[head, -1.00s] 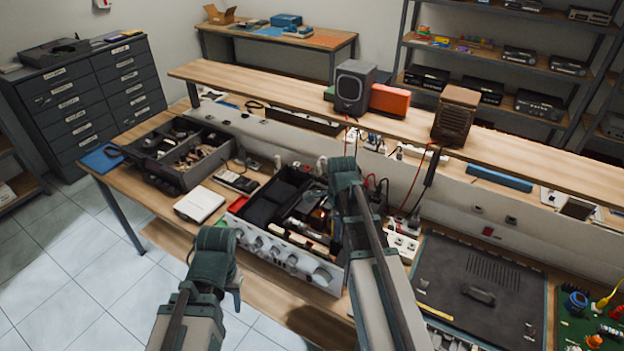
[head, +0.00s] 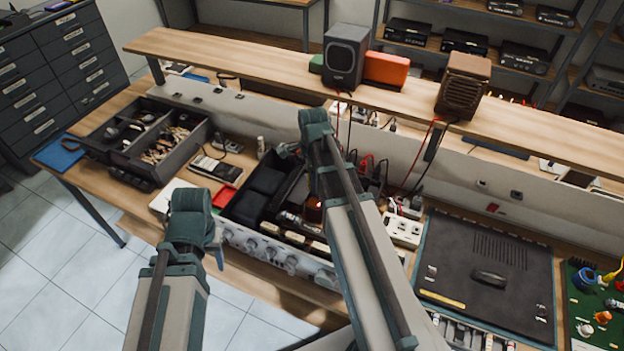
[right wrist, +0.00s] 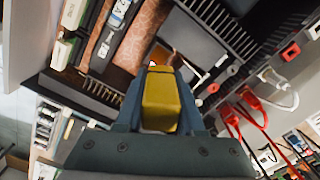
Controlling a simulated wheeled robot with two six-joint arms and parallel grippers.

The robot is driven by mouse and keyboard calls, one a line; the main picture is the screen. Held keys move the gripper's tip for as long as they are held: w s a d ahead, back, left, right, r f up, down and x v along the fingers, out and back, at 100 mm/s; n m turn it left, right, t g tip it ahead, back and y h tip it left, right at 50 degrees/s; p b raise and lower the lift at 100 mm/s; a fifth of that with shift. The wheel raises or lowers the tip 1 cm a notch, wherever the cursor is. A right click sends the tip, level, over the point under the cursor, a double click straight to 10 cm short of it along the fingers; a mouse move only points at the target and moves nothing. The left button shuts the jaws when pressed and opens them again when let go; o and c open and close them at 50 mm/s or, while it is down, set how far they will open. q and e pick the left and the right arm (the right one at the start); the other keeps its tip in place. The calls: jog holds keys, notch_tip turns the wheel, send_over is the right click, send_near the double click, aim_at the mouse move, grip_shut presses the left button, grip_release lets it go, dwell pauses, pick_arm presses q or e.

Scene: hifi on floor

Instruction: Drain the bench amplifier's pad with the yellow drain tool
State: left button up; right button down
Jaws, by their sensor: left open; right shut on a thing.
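The bench amplifier (head: 290,262) is an open chassis with a row of knobs on its pale front, on the bench in the head view. Its inside, with a brown board (right wrist: 143,35) and dark finned parts, fills much of the right wrist view. My right gripper (right wrist: 160,85) is shut on the yellow drain tool (right wrist: 160,103), over the open chassis. The tool's far end points into the chassis; a small orange spot shows by it. I cannot tell whether it touches anything, or which part is the pad. My left gripper (head: 217,255) is open and empty, in front of the amplifier's left end.
A divided parts tray (head: 165,172) and a multimeter (head: 213,168) lie left of the amplifier. A dark flat unit (head: 487,275) and a green board (head: 590,300) lie to the right. A raised shelf (head: 240,62) holds speakers. Red and black leads (right wrist: 262,112) hang beside the chassis.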

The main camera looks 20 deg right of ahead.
aim_at(313, 202)
jog(key=shift+f+b, duration=3.1)
jog(key=shift+f, duration=0.2)
dwell(4.4)
